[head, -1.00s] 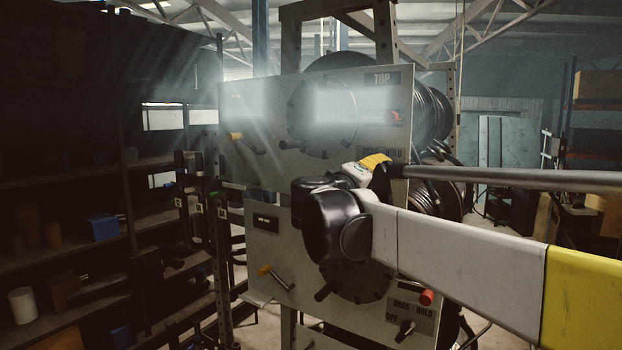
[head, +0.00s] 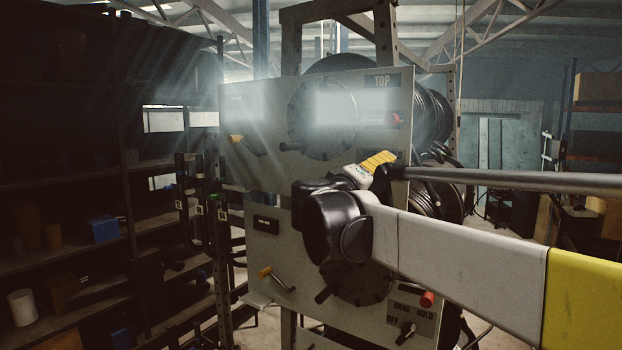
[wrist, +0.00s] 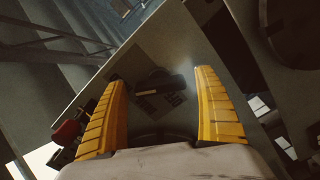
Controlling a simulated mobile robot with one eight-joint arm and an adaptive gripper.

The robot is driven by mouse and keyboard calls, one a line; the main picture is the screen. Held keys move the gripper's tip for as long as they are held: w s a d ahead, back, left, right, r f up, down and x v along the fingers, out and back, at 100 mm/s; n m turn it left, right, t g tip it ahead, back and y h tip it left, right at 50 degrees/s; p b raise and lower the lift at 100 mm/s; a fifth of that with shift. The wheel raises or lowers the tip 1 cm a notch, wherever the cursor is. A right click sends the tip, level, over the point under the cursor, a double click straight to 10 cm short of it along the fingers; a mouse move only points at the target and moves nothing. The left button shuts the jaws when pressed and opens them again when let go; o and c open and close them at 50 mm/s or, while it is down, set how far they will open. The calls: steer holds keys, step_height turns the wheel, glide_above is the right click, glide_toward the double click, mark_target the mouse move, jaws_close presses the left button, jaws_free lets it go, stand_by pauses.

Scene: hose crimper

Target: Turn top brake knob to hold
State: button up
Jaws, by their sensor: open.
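The top brake knob (wrist: 160,84) is a dark bar-shaped handle on a dark label plate, seen in the wrist view between and beyond my two yellow fingers. My gripper (wrist: 160,77) is open, with one finger on either side of the knob in the picture. I cannot tell whether either finger touches it. In the head view my gripper (head: 379,160) is at the lower right of the top panel (head: 250,105), just by its "DRAG HOLD" label. It hides the knob there, and the knob's setting cannot be read.
The lower panel (head: 262,248) has its own black knob (head: 405,333) and a red button (head: 428,299). A red part (wrist: 68,133) shows left of my fingers in the wrist view. Hose reels (head: 432,115) stand behind the panels. Dark shelving (head: 125,200) fills the left.

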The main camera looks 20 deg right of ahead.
steer(key=v, duration=1.2)
steer(key=s+d+f+g+y+b, duration=0.1)
steer(key=s+f+y+b, duration=0.15)
steer(key=f+b, duration=0.65)
steer(key=s+f+g+y+b, duration=0.1)
steer(key=s+f+b, duration=0.25)
steer(key=f, duration=1.25)
steer(key=s+d+f+g+y+b, duration=0.15)
steer(key=s+f+b, duration=0.35)
steer(key=f, duration=0.7)
steer(key=s+a+f+y+b, duration=0.3)
steer(key=f+b, duration=0.4)
steer(key=f, duration=0.5)
steer(key=s+a+f+m+y+b, duration=0.1)
steer(key=s+a+f+y+b, duration=0.2)
steer(key=f, duration=0.9)
steer(key=s+a+f+y+b, duration=0.3)
steer(key=a+f+b, duration=0.2)
steer(key=f+b, duration=0.5)
steer(key=shift+a+f+b, duration=0.15)
steer(key=shift+f+b, duration=0.15)
steer(key=shift+f, duration=0.65)
